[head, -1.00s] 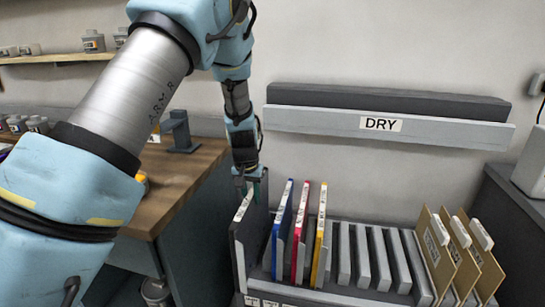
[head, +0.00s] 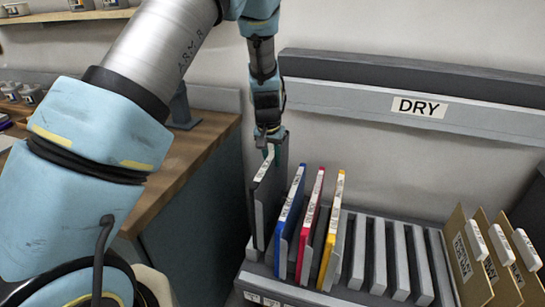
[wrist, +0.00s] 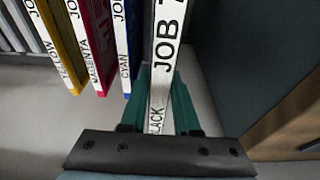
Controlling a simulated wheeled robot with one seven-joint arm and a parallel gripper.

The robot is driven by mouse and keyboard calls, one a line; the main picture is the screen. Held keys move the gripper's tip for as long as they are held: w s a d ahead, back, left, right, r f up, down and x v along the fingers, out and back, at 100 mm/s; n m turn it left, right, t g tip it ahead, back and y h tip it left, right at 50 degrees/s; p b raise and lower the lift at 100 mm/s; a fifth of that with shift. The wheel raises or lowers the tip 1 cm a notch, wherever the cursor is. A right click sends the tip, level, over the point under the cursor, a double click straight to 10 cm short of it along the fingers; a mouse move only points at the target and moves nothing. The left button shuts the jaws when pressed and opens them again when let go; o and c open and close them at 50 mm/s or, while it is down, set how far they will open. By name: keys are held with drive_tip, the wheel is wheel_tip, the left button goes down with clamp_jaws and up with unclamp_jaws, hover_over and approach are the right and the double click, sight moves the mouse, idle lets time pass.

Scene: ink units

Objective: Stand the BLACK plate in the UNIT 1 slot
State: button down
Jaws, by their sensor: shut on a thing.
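The black plate (head: 262,210) stands upright at the left end of the grey rack (head: 345,287), with a white label strip along its edge. In the wrist view its label (wrist: 163,70) reads JOB and BLACK. My gripper (head: 268,146) is above it, with its green fingers (wrist: 180,108) shut on either side of the plate's top end. I cannot tell whether the plate's foot is seated or raised. Small white labels (head: 251,297) on the rack's front are too small to read, so I cannot identify the UNIT 1 slot.
Cyan (head: 288,222), magenta (head: 310,225) and yellow (head: 331,232) plates stand close to the right of the black one. Grey dividers and tan folders (head: 467,258) follow. A ledge marked DRY (head: 470,117) is on the wall. A wooden-topped bench (head: 190,160) is at left.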

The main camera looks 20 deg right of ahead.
sight(269, 158)
drive_tip(key=shift+f+b, duration=4.2)
drive_tip(key=shift+f, duration=2.25)
drive_tip(key=c, duration=0.6)
unclamp_jaws()
drive_tip(key=shift+o, duration=0.2)
drive_tip(key=r, duration=0.3)
drive_tip(key=s+a+r+b, duration=0.1)
drive_tip(key=r, duration=0.3)
drive_tip(key=r+b, duration=0.1)
drive_tip(key=r, duration=0.2)
drive_tip(key=shift+s+a+r, duration=0.25)
drive_tip(key=shift+s, duration=0.05)
wheel_tip(269, 158, up, 5)
drive_tip(key=p, duration=0.4)
drive_tip(key=shift+r, duration=0.1)
